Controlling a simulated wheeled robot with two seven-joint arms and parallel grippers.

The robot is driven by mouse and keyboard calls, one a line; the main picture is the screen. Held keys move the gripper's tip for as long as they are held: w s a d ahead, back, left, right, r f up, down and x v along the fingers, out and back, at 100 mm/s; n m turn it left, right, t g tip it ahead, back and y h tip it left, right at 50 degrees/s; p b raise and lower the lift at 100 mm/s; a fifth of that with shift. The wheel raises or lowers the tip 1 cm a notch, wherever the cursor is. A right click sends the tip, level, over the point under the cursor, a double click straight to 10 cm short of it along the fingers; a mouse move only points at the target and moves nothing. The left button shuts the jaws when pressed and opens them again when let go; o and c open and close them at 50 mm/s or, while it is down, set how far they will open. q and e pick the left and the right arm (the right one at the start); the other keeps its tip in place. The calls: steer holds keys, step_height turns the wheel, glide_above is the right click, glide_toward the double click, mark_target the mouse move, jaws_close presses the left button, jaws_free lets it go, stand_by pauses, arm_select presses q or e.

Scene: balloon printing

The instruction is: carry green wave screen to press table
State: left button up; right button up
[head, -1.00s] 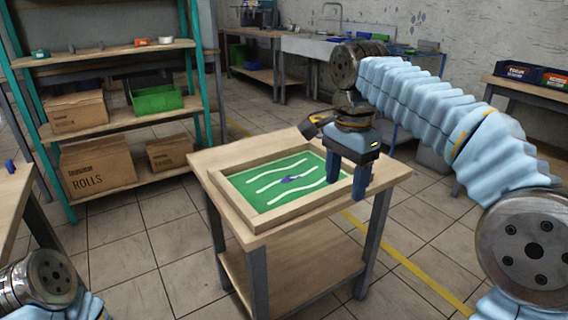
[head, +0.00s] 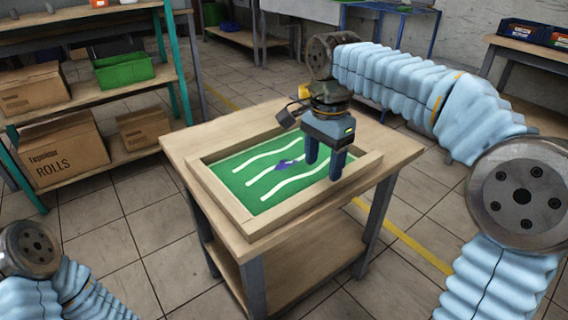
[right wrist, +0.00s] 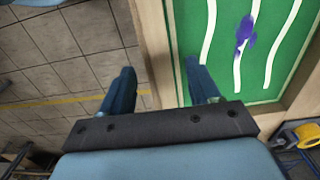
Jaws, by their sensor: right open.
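The green wave screen (head: 232,172) is a wooden frame around a green panel with white wavy stripes and a purple smear. It lies flat on a wooden-topped table (head: 182,147) with a lower shelf. My right gripper (head: 324,172) is open, pointing down over the frame's right side in the head view. In the right wrist view its two fingers (right wrist: 160,95) are apart, with a wooden frame edge (right wrist: 153,45) between them. I cannot tell whether they touch it. The left gripper is out of view; only part of my left arm shows at the lower left.
A shelf with cardboard boxes (head: 62,150) and a green bin (head: 124,70) stands at the left. A bench with bins (head: 524,32) stands at the back right. Tiled floor with a yellow line (head: 410,242) is clear around the table.

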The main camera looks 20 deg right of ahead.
mark_target(323, 184)
steer(key=f, duration=0.5)
steer(key=shift+w+d+f+b, duration=0.1)
steer(key=shift+d+f+b, duration=0.25)
jaws_close()
